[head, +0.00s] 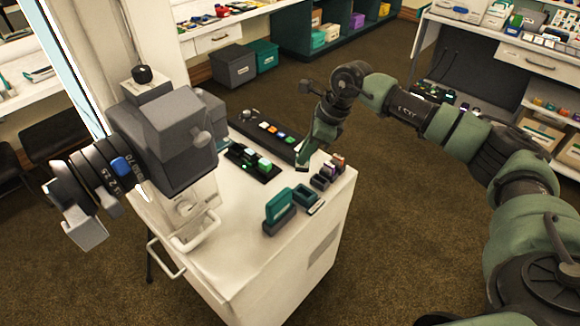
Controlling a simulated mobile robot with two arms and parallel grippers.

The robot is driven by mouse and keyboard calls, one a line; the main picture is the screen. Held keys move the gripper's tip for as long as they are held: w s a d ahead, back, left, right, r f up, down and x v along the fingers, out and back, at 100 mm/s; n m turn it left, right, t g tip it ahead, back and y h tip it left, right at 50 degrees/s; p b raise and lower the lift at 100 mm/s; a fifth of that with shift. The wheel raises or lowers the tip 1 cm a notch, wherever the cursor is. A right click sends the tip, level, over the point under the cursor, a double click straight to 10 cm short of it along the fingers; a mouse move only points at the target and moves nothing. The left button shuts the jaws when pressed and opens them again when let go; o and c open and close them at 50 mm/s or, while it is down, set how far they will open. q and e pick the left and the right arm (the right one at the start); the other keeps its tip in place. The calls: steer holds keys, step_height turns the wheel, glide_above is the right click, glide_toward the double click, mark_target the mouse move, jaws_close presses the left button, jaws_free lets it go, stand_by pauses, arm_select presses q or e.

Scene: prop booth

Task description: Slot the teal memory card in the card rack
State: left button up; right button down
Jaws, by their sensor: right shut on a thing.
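My right gripper (304,160) reaches down over the white cabinet top from the right. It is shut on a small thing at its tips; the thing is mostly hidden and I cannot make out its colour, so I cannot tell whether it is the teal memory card. A row of small upright cards in dark holders (327,173), perhaps the card rack, stands just right of the gripper. A dark tray (268,176) with green and pale pieces lies to its left. My left gripper is not in view.
A long black panel with coloured buttons (268,130) lies behind. A large grey camera (170,130) stands at the left. Bare top lies in front.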

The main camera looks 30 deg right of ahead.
steer(key=w+d+f+m+t+h+b, duration=0.1)
steer(key=w+d+f+m+h+b, duration=0.1)
steer(key=d+f+m+b, duration=0.2)
steer(key=shift+w+d+f+m+t, duration=0.35)
steer(key=shift+d+f+m, duration=1.05)
steer(key=shift+d+f, duration=1)
steer(key=shift+a+f, duration=0.35)
steer(key=shift+a, duration=0.05)
steer(key=shift+w+f, duration=0.1)
steer(key=shift+f, duration=0.05)
steer(key=shift+f+b, duration=0.3)
steer(key=shift+b, duration=0.2)
steer(key=shift+f+b, duration=0.45)
steer(key=shift+f, duration=0.2)
steer(key=shift+f, duration=0.15)
steer(key=shift+f+b, duration=0.45)
steer(key=shift+f, duration=0.05)
